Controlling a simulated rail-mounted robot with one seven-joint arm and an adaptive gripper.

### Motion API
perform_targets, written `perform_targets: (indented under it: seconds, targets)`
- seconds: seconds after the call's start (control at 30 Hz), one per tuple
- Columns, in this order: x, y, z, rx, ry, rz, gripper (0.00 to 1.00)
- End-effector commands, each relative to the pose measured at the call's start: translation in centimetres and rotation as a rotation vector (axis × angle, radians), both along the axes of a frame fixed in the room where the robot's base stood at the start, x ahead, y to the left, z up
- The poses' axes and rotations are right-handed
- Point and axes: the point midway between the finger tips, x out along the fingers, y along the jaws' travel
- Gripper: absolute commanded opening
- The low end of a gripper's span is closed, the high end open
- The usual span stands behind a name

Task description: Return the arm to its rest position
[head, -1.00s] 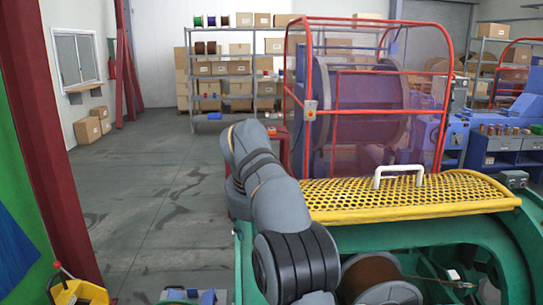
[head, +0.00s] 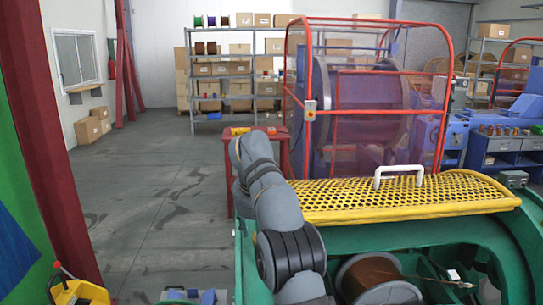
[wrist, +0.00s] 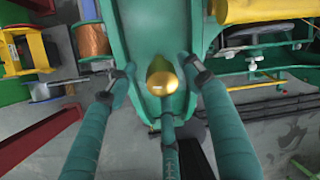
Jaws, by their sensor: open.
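My arm (head: 275,205) rises in the head view beside the green machine (head: 450,238) and bends at the upper left. My gripper is out of sight there. I see nothing held between the fingertips. A golden rounded knob (wrist: 162,78) shows between them, above a teal stem. I cannot tell how far it is from the fingers. Green machine parts (wrist: 150,28) lie beyond the fingertips.
A yellow perforated guard (head: 400,198) with a white handle tops the machine. A copper wire spool (head: 375,278) sits in it. A red-framed cage (head: 370,100) and red table (head: 283,150) stand behind. A red post (head: 50,140) stands left; grey floor between is clear.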

Motion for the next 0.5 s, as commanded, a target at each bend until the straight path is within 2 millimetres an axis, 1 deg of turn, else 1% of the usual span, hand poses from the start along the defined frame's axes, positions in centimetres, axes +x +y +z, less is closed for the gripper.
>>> perform_targets:
  seconds: [0.03,0.07,0.3,0.5]
  targets:
    - [0.2,-0.1,-1.18,-0.002,0.007,-0.002,0.5]
    - [0.29,-0.01,-1.19,-0.012,0.002,0.027,0.5]
    - [0.15,0.06,-1.1,-0.168,-0.012,0.376,0.5]
    - [0.09,0.08,-1.11,-0.256,-0.019,0.573,0.5]
